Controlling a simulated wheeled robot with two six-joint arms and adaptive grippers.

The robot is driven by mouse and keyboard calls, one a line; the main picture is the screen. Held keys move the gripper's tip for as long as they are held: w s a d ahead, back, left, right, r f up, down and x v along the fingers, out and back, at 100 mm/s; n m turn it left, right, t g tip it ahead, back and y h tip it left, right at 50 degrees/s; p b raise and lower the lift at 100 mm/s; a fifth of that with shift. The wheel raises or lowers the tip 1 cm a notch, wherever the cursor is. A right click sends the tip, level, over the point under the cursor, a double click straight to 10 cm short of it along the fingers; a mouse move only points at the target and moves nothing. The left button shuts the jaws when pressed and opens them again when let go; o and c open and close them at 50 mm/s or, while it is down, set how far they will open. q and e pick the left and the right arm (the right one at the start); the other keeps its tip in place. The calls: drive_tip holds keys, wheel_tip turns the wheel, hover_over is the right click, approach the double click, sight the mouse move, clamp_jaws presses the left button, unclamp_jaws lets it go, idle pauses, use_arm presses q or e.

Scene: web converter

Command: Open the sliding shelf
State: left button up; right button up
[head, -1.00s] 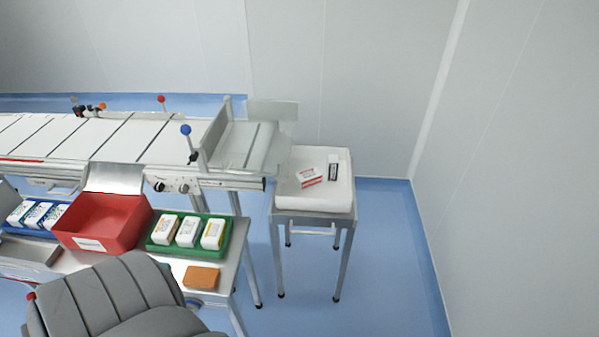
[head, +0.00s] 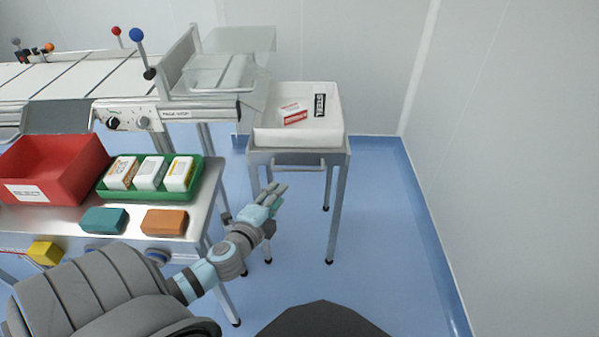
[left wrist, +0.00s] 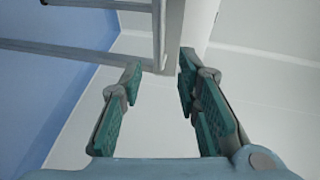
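The sliding shelf is part of a small metal table (head: 341,180) at the right in the head view. Its front has a pale bar handle (head: 300,166) just below the top, and the front looks closed. My left gripper (head: 276,191) is in front of and below this handle, apart from it, pointing towards the table. In the left wrist view my left gripper (left wrist: 160,72) is open, with nothing between its teal-padded fingers. Metal bars (left wrist: 75,52) of the table show beyond the fingertips. My right gripper is out of view.
A white tray (head: 285,137) with small boxes sits on the table. To the left, a bench holds a red bin (head: 50,170), a green tray (head: 148,192) with white boxes, and coloured blocks. A conveyor stands behind. The blue floor on the right is clear.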

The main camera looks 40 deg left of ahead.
sight(299, 170)
use_arm(q)
drive_tip(key=b+x, duration=0.1)
drive_tip(key=x, duration=1.3)
drive_tip(key=shift+w+r, duration=0.1)
drive_tip(key=shift+w, duration=0.15)
drive_tip(key=shift+c, duration=0.6)
drive_tip(key=shift+d, duration=0.1)
clamp_jaws()
